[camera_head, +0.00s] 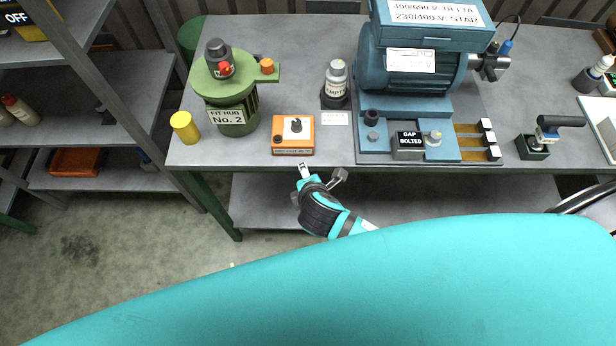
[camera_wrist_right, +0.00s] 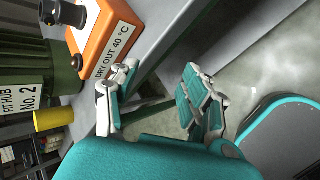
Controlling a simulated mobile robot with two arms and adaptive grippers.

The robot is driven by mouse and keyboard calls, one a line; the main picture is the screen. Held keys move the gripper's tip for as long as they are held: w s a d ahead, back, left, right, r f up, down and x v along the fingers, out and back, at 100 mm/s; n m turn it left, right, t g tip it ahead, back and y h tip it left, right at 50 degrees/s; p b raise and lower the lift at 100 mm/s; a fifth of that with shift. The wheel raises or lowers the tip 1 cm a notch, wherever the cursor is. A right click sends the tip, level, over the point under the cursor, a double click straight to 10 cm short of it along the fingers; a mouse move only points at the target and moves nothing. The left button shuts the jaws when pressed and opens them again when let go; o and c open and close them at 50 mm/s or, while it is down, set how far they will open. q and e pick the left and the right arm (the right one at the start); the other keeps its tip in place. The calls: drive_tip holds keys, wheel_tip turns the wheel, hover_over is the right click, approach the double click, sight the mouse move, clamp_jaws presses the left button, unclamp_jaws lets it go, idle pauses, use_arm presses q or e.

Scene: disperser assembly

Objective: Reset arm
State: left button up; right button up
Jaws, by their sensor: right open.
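My right gripper (camera_head: 322,174) is in front of the workbench's front edge, just below the orange box in the head view. Its teal and grey arm runs toward the lower right, behind a large teal part of my own body. In the right wrist view its two fingers (camera_wrist_right: 158,92) are spread apart with nothing between them. The orange box (camera_head: 293,149) has a dark knob on top; in the right wrist view the box (camera_wrist_right: 105,38) is beyond the fingers, apart from them. My left gripper is not in view.
The grey workbench (camera_head: 290,60) holds a green hub unit (camera_head: 232,118), a yellow cylinder (camera_head: 185,128), a small bottle (camera_head: 337,75), a blue motor (camera_head: 412,75) and a black-handled tool (camera_head: 548,135). Grey shelving (camera_head: 80,130) stands left. Open floor (camera_head: 110,260) lies in front.

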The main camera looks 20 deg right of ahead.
drive_tip(key=shift+f, duration=0.1)
idle(0.3)
drive_tip(key=s+d+f+m+g+b, duration=0.15)
drive_tip(key=s+f, duration=0.25)
drive_tip(key=f, duration=0.4)
drive_tip(key=s+d+f+m+g, duration=0.1)
drive_tip(key=s+d+f+m, duration=0.2)
drive_tip(key=f, duration=0.6)
drive_tip(key=s+d+f+m+g+b, duration=0.1)
drive_tip(key=s+d+f+m+g, duration=0.2)
drive_tip(key=f, duration=0.5)
drive_tip(key=s+d+f+m, duration=0.1)
drive_tip(key=s+f+m, duration=0.2)
drive_tip(key=s+f, duration=0.2)
drive_tip(key=s+d+f+m+g+y+b, duration=0.1)
drive_tip(key=s+f+m, duration=0.2)
drive_tip(key=s, duration=0.8)
drive_tip(key=s+d+f+m+g+b, duration=0.1)
drive_tip(key=s+d+f+m, duration=0.1)
drive_tip(key=s+f, duration=0.4)
drive_tip(key=shift+s+f+m, duration=0.35)
drive_tip(key=shift+s+m, duration=0.4)
drive_tip(key=shift+s, duration=0.25)
